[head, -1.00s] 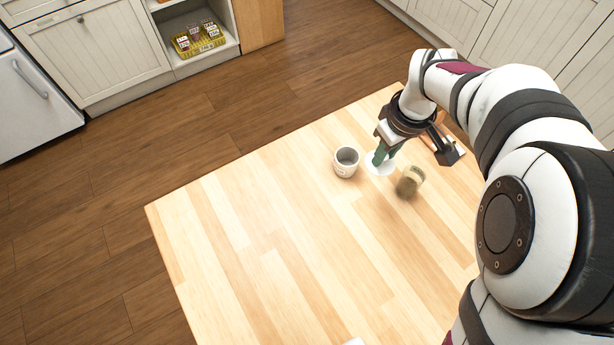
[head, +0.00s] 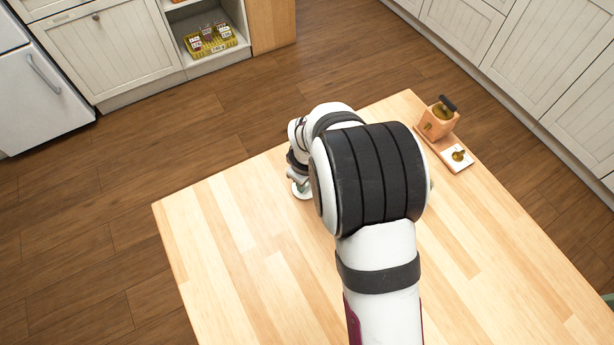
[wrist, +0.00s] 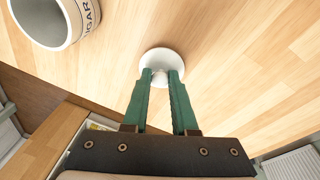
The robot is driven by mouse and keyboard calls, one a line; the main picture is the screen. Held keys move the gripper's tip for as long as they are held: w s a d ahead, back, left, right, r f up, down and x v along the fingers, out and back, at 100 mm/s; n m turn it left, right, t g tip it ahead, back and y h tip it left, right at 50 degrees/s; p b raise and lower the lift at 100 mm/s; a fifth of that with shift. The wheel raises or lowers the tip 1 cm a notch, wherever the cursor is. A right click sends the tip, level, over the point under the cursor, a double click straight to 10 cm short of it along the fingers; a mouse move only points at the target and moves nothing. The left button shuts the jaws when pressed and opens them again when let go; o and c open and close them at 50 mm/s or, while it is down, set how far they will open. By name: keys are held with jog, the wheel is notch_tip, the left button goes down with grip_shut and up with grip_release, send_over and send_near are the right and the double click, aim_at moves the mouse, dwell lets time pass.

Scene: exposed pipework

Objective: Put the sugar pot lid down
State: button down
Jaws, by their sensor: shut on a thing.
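The sugar pot lid (wrist: 163,58) is a round white disc with a small knob. My gripper (wrist: 161,75) has its green fingers closed on the knob. In the head view, the edge of the lid (head: 302,192) shows below my arm near the table's left-back edge; I cannot tell whether it touches the table. The sugar pot (wrist: 52,22), a white mug-like pot with dark lettering, stands open and uncovered at the upper left of the wrist view, apart from the lid. My arm hides the pot in the head view.
The wooden table (head: 240,260) is clear at the front and left. A wooden box (head: 438,120) with a dark handle and a small tray (head: 458,157) stand at the right edge. A yellow basket (head: 210,42) sits in a cupboard beyond the floor.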

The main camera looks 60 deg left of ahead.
jog(key=shift+f, duration=0.1)
jog(key=c, duration=0.7)
grip_release()
